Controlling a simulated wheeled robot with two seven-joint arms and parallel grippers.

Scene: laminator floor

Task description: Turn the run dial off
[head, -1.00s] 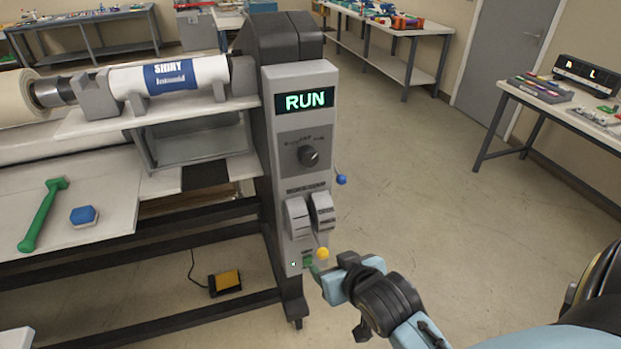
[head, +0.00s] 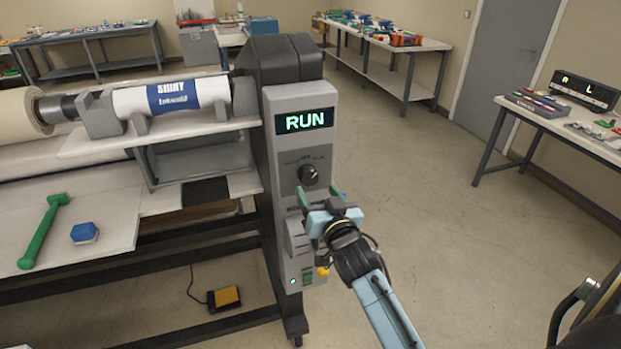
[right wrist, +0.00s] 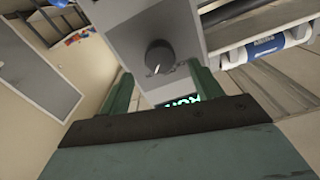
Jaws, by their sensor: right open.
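The run dial (head: 307,175) is a round dark knob on a dark plate on the grey control panel (head: 272,150). A pale mark shows on its upper right. The display (head: 305,121) above it reads RUN in green. My right gripper (head: 319,193) is open and empty, its green fingers just below and in front of the dial, apart from it. In the right wrist view the dial (right wrist: 159,56) appears beyond and between the two fingers (right wrist: 162,82), with clear space around it. My left gripper is out of view.
Below the dial, grey levers (head: 297,240) with a yellow knob (head: 322,271) are partly hidden by my right gripper. A green button (head: 307,279) sits at the panel's bottom. A roll (head: 215,92) lies on the machine at left. The floor right of the panel is clear.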

